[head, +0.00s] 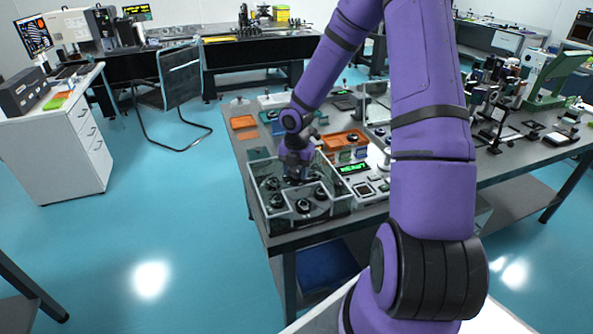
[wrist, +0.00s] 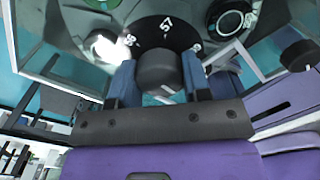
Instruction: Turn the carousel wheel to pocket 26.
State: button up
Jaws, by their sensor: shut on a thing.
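The carousel wheel (head: 311,207) sits inside an open box with pale, see-through walls (head: 331,209) on the near end of the optical table. Several dark round parts show around it. My gripper (head: 295,179) reaches down into this box. In the wrist view the gripper (wrist: 160,82) is shut on a dark round knob (wrist: 161,70), one finger on each side. Behind the knob is a black surface (wrist: 150,30) with white numbers. One reads 57; the numbers beside it are partly blurred or glared. Pocket 26 cannot be made out.
A small green-lit display (head: 353,168) stands right of the box. Orange trays (head: 243,122) lie farther back on the table. Instruments (head: 497,130) crowd the right-hand table. A chair (head: 178,80) and a white cabinet (head: 75,145) stand left, with open blue floor between.

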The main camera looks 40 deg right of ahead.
jog(key=shift+n, duration=0.7)
jog(key=o, duration=1.3)
jog(key=shift+r, duration=0.1)
notch_tip(320, 180, up, 11)
jog(key=shift+f, duration=0.2)
